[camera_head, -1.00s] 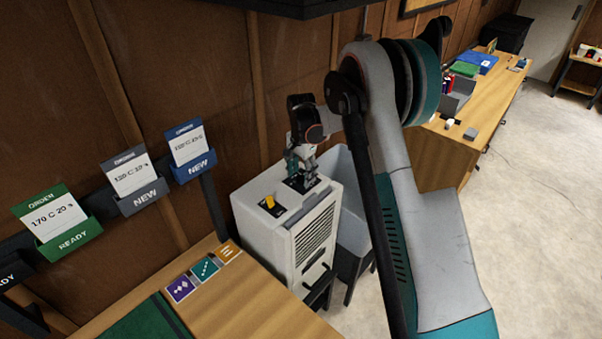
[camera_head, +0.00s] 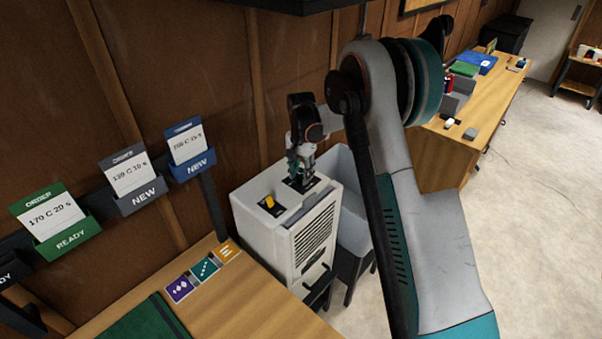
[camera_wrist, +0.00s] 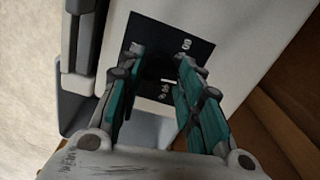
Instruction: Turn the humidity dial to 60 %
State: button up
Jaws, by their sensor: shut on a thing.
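The white humidifier-like cabinet (camera_head: 262,232) stands against the wall. Its top carries a black dial plate (camera_head: 314,187), also visible in the wrist view (camera_wrist: 203,52) with white numbers, one reading like 60. My gripper (camera_head: 302,180) points down at this plate. In the wrist view my gripper (camera_wrist: 160,62) has its two teal fingers on either side of the dark humidity dial (camera_wrist: 158,70), shut on it. The dial is dark on black and partly hidden by the fingers, so I cannot read its setting.
A yellow switch (camera_head: 269,202) sits on the cabinet top beside the plate. A grey bin (camera_head: 352,225) stands right of the cabinet. A wooden bench (camera_head: 250,305) with coloured tiles is in front. Order cards hang on the wall at left.

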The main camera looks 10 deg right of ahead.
jog(key=n+b, duration=0.2)
jog(key=n, duration=0.3)
jog(key=shift+d+f, duration=0.1)
jog(key=n+b, duration=0.1)
jog(key=n, duration=0.4)
jog(key=shift+s+d+n, duration=0.1)
jog(key=shift+n, duration=0.3)
jog(key=o, duration=1.1)
jog(key=shift+c, duration=0.2)
jog(key=shift+r, duration=0.2)
notch_tip(320, 180, up, 12)
jog(key=shift+f, duration=0.1)
